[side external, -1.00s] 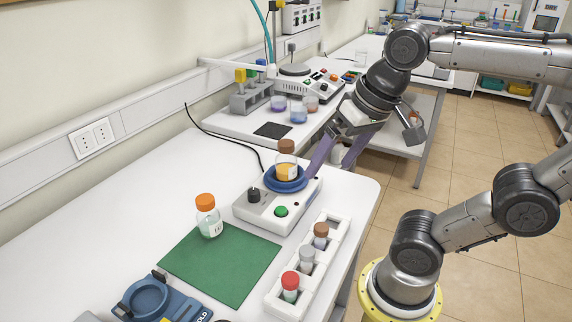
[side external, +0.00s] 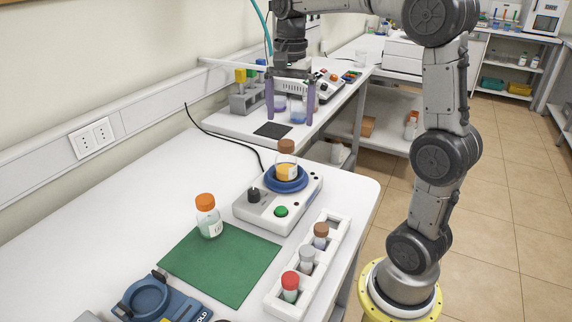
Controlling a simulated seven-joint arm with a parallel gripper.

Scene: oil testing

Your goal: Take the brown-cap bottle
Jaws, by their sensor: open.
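The brown-cap bottle (side external: 286,163) holds orange liquid and stands upright in the blue round dish (side external: 299,185) on top of a white device (side external: 257,213). My gripper (side external: 290,115) is open and points down, its two purple fingers spread apart. In the picture it is above the bottle, over the area of the back bench, with nothing seen between the fingers except the bench items behind. A smaller brown-capped vial (side external: 321,236) stands in the white rack (side external: 273,303).
An orange-cap bottle (side external: 208,217) stands at the edge of the green mat (side external: 225,270). The rack also holds a grey-capped vial (side external: 306,261) and a red-capped vial (side external: 290,287). A blue device (side external: 150,297) lies at the front.

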